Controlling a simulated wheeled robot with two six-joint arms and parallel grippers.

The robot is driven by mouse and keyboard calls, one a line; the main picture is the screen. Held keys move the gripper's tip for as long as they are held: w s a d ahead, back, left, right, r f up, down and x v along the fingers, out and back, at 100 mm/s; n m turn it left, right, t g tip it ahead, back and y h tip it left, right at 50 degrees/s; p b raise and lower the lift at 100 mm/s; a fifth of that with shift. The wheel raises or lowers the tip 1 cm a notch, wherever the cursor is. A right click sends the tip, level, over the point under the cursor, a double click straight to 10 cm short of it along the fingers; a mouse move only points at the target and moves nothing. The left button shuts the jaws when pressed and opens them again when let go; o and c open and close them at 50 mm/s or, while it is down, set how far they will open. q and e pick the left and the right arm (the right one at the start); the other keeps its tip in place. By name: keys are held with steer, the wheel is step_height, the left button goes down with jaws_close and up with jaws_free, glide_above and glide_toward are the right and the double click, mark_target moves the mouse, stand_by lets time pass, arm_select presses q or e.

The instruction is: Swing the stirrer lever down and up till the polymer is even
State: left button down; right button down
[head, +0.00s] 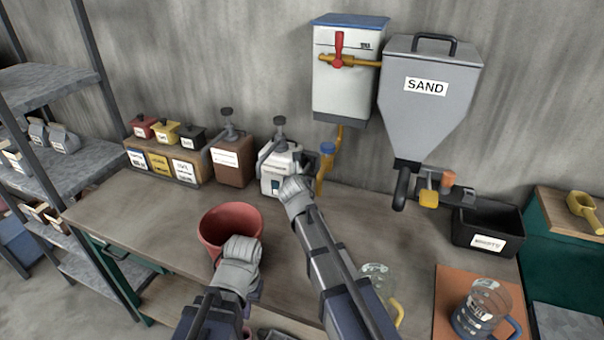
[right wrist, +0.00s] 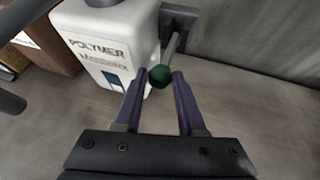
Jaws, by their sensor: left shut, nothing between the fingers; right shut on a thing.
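The white polymer container (head: 277,181) stands at the back of the workbench, with a dark pump head on top. In the right wrist view, the container (right wrist: 105,40) shows its POLYMER label and a small dark window. The stirrer lever (right wrist: 174,45) is a grey rod at its right side, ending in a dark green knob (right wrist: 160,76). My right gripper (right wrist: 159,78) is shut on this knob; in the head view, my right gripper (head: 293,184) hides it. My left gripper (head: 240,248) is shut and empty at the red bucket's front right rim. The polymer itself is hidden.
The red bucket (head: 222,222) stands left of my right arm. A brown dispenser (head: 232,162) is left of the polymer container. The SAND hopper (head: 428,90) hangs at the back right. A clear jug (head: 374,275) stands beside my right arm.

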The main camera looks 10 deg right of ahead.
mark_target(303, 174)
steer(key=r, duration=0.1)
steer(key=r+p, duration=0.1)
steer(key=w+r+p, duration=0.1)
steer(key=shift+d+r, duration=0.1)
steer(key=shift+d, duration=0.15)
steer(key=shift+w+d+r+p, duration=0.15)
steer(key=shift+w+r+p, duration=0.1)
steer(key=shift+r+p, duration=0.3)
steer(key=shift+w+d+r+p, duration=0.15)
steer(key=shift+w+r+p, duration=0.2)
steer(key=shift+p, duration=0.3)
steer(key=shift+s+r, duration=0.1)
steer(key=shift+r, duration=0.05)
steer(key=c, duration=0.5)
jaws_free()
steer(key=shift+s+d, duration=0.1)
